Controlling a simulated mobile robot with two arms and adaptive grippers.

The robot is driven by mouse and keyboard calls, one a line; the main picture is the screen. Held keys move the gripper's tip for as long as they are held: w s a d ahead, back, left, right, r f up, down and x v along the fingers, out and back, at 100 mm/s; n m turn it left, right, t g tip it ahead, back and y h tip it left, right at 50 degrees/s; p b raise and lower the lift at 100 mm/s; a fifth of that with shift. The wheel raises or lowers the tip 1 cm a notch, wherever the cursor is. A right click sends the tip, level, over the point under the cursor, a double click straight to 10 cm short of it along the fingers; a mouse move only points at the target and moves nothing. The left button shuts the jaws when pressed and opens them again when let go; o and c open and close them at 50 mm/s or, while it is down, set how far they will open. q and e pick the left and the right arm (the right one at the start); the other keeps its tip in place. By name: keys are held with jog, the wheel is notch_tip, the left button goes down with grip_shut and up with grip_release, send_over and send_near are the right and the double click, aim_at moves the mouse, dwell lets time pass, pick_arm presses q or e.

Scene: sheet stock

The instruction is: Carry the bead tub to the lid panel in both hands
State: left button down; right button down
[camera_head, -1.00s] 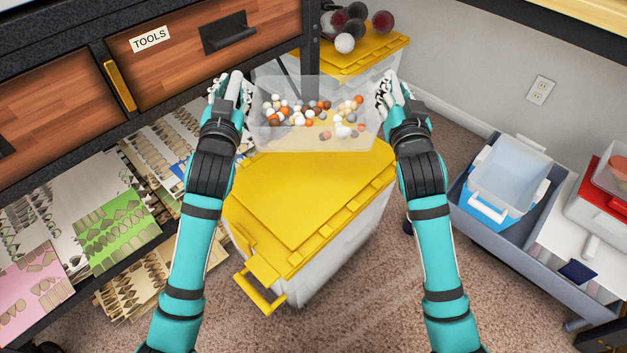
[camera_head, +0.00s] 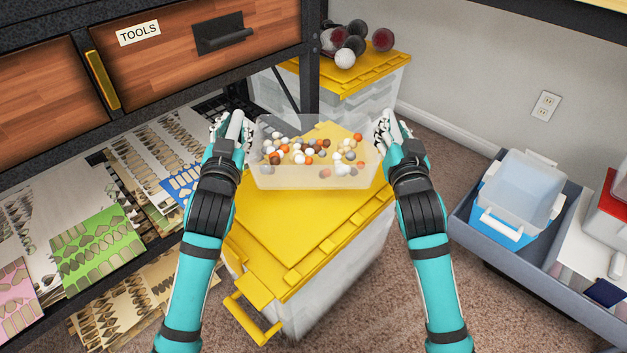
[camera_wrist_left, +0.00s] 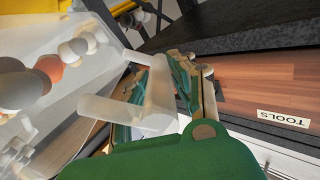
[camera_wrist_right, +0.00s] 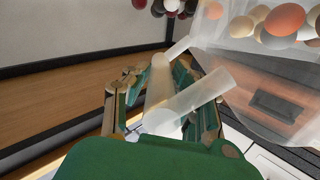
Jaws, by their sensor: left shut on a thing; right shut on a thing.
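The bead tub (camera_head: 318,181) is clear, with orange, white, brown and grey balls inside. It is between my two hands, over the yellow lid panel (camera_head: 285,235) of a large clear bin. I cannot tell whether its base touches the lid. My left gripper (camera_head: 232,128) is shut on the tub's left handle, whose clear bar (camera_wrist_left: 135,105) shows between the fingers in the left wrist view. My right gripper (camera_head: 386,128) is shut on the right handle, a clear bar (camera_wrist_right: 180,105) in the right wrist view. The tub looks about level.
A second yellow-lidded bin (camera_head: 365,80) with several dark and white balls on top stands behind. A shelf with a TOOLS drawer (camera_head: 190,40) and patterned sheets (camera_head: 95,240) is at left. A grey cart (camera_head: 560,270) with a blue-and-clear tub (camera_head: 515,195) is at right.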

jog(key=shift+d, duration=0.1)
